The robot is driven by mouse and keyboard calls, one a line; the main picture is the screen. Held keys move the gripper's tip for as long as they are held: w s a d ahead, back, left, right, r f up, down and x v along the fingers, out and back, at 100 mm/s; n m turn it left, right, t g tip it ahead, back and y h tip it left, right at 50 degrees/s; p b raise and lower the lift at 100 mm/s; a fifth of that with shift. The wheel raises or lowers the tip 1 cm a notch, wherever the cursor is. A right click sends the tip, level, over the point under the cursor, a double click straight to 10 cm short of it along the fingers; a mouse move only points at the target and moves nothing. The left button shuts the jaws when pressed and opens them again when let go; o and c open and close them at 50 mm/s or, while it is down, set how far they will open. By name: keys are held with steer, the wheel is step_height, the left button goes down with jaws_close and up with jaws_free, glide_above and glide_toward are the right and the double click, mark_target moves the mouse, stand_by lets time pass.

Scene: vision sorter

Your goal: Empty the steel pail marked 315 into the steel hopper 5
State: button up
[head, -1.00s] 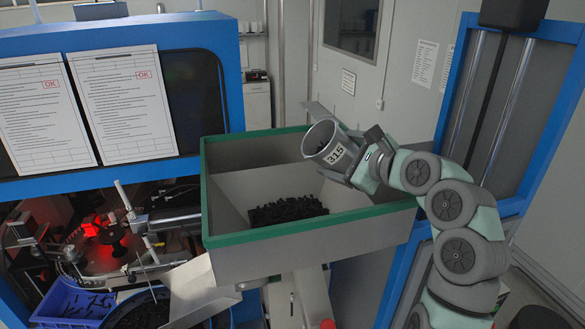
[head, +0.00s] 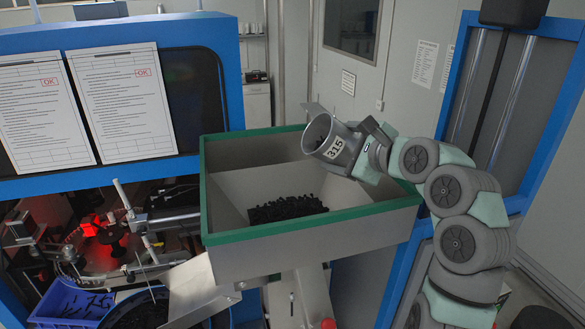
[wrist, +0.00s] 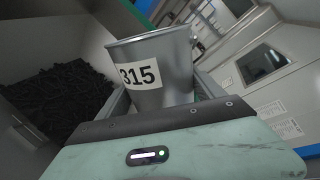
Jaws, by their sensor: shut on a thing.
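The steel pail (head: 351,141) with the white 315 label is tilted over the right back part of the hopper, its mouth facing left. In the wrist view the pail (wrist: 172,60) stands between the jaws. My gripper (wrist: 163,96) is shut on the pail. A little dark content shows inside the pail's mouth; how much is inside cannot be told. The steel hopper (head: 308,248) has a green rim, and a heap of small black parts (head: 287,208) lies at its bottom. No hopper number is visible. The heap also shows in the wrist view (wrist: 55,98).
A blue-framed machine (head: 200,100) with two sheets stamped OK stands at left. Below it are a feeder with a red light (head: 100,228) and a blue bin (head: 68,305). A blue-framed column stands at right. The air over the hopper's left half is clear.

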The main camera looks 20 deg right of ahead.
mark_target(317, 121)
steer(key=shift+a+r+n+h+b, duration=0.15)
steer(key=shift+r+n+h+b, duration=0.4)
steer(key=shift+b, duration=1.15)
steer(key=shift+a+r+n+h+b, duration=0.1)
steer(key=shift+r+n+h+b, duration=0.15)
steer(key=shift+r+n+b, duration=0.95)
steer(key=shift+w+a+h+b, duration=0.1)
steer(key=shift+a+h+b, duration=0.2)
steer(key=shift+a+b, duration=0.65)
steer(key=shift+a+r+n+g+h+b, duration=0.3)
steer(key=shift+r+n+h+b, duration=0.45)
steer(key=shift+n+b, duration=0.45)
stand_by(0.9)
steer(key=shift+a+r+n+h+b, duration=0.45)
steer(key=shift+a+r+n+b, duration=0.2)
steer(key=shift+b, duration=0.85)
stand_by(0.5)
